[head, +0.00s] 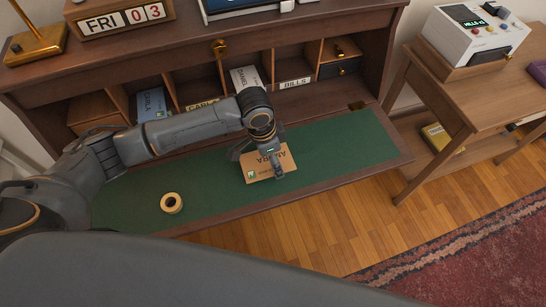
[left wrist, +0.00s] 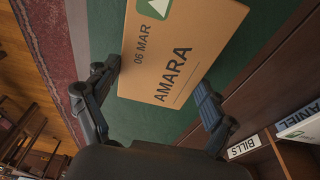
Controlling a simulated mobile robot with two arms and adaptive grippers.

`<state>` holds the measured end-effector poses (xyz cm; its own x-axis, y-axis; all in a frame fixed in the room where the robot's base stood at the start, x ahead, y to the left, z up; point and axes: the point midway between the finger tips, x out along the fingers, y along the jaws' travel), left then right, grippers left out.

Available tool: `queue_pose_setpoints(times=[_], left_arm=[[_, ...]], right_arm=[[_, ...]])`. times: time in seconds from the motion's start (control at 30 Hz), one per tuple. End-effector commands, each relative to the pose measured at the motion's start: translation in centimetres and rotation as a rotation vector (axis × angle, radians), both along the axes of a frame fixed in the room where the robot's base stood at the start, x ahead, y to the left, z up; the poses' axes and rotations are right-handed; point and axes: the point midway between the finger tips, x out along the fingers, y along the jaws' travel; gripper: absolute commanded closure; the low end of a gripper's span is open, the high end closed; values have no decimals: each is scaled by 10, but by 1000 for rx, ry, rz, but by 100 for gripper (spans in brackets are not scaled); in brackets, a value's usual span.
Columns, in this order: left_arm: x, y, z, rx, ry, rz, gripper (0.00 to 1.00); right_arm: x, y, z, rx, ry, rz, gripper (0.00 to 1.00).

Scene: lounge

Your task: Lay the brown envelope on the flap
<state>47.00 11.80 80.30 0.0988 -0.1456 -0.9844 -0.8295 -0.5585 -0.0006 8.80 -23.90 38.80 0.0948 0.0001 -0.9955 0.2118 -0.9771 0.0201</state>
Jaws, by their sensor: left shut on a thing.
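The brown envelope (head: 284,161), marked AMARA, is at the desk's green-topped flap (head: 325,145), near its middle. My left gripper (head: 257,161) is over it and shut on it, with one finger at each side. In the left wrist view the envelope (left wrist: 180,45) shows its print, 06 MAR and a green stamp, between the fingers of my left gripper (left wrist: 152,90). I cannot tell whether the envelope touches the flap. My right gripper is not in view.
A roll of tape (head: 171,203) lies on the flap at the left. Labelled pigeonholes holding envelopes, including a BILLS slot (head: 295,83), stand behind the flap. A wooden side table (head: 470,100) is at the right. The flap's right part is clear.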

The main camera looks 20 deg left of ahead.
Motion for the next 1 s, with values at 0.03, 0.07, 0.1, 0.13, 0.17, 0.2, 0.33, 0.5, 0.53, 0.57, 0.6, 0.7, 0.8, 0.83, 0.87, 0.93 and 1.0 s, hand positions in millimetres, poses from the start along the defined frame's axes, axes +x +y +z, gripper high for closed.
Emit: queue_pose_setpoints(times=[0.03,0.07,0.1,0.13,0.17,0.2,0.33,0.5,0.53,0.57,0.6,0.7,0.8,0.83,0.87,0.93,1.0], left_arm=[[0,0,-5,-1,1,0,44],[0,0,-8,-1,1,0,44],[0,0,-9,-1,0,0,44],[0,0,-9,-1,0,0,44],[0,0,-9,-2,-1,-1,44],[0,0,-9,-2,-1,-1,44],[0,0,-10,-1,0,0,44],[0,-1,-14,-2,0,-1,44],[0,-1,-15,-2,0,-1,44],[0,-1,-16,-2,0,-1,44],[0,-1,-17,-2,0,-1,44],[0,0,-20,-1,-1,-1,44],[0,0,-21,-2,-1,-1,44],[0,0,-21,-2,-1,-1,12],[0,0,-21,-2,-1,-1,6],[0,0,-21,-2,-1,-1,0],[0,0,-21,-2,-1,-1,0]], right_arm=[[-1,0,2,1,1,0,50],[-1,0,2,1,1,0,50],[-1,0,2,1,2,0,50],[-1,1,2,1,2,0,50],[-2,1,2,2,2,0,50],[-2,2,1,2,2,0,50],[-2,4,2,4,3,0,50],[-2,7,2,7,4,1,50],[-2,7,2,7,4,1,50],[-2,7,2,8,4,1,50],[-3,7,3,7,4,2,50],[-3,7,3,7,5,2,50],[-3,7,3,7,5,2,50],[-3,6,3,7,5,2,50],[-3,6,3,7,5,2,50],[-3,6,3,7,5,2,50],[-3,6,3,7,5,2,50]])
